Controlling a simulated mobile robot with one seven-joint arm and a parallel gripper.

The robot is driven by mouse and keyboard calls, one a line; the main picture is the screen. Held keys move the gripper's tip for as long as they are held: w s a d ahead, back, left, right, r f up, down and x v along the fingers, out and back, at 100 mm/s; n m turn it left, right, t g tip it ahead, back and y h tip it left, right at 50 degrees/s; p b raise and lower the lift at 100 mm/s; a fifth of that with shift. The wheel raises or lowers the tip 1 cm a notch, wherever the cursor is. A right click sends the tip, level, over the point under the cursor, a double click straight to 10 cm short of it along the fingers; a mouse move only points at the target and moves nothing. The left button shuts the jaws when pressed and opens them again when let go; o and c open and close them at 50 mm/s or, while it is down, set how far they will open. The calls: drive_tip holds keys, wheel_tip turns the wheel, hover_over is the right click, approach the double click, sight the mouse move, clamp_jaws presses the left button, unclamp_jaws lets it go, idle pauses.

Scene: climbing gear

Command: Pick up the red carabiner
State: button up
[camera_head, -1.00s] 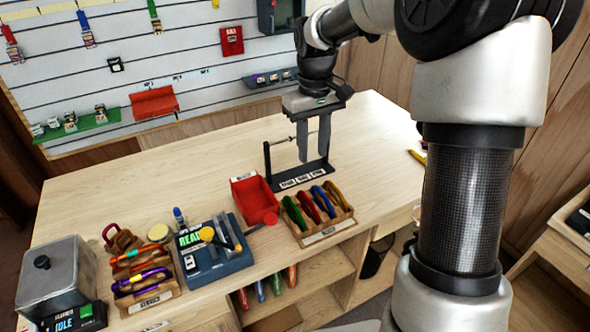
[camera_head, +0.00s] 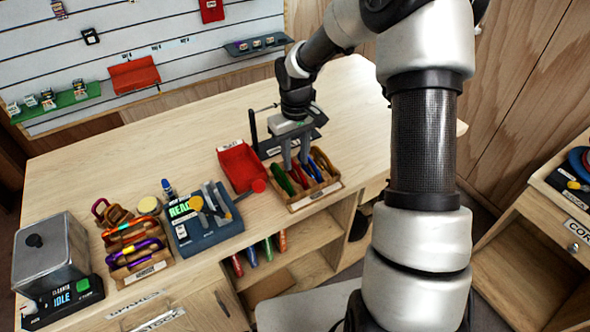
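A small wooden tray (camera_head: 324,196) on the bench holds a row of long coloured pieces that look like carabiners: green, red, blue and orange. The red one (camera_head: 299,179) is second from the left, between the green one (camera_head: 283,181) and the blue one (camera_head: 314,170). My gripper (camera_head: 297,165) points down over this tray. Its two grey fingers are apart, with a narrow gap between them. The fingertips are at the red piece's back end; I cannot tell whether they touch it. The fingers and gripper body hide the back of the tray.
A red bin (camera_head: 240,166) stands just left of the tray. A black stand (camera_head: 270,148) is behind my gripper. Left are a blue-grey device (camera_head: 210,232), a wooden rack (camera_head: 147,268) with orange and purple gear, and a metal cleaner box (camera_head: 50,255). The bench's back middle is clear.

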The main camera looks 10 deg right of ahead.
sight(295, 164)
wheel_tip(295, 164, down, 3)
drive_tip(key=shift+f, duration=0.2)
drive_tip(key=shift+a, duration=0.1)
drive_tip(key=shift+c, duration=0.2)
clamp_jaws()
drive_tip(key=shift+r, duration=0.15)
wheel_tip(295, 164, up, 10)
drive_tip(key=shift+f, duration=0.1)
idle(0.6)
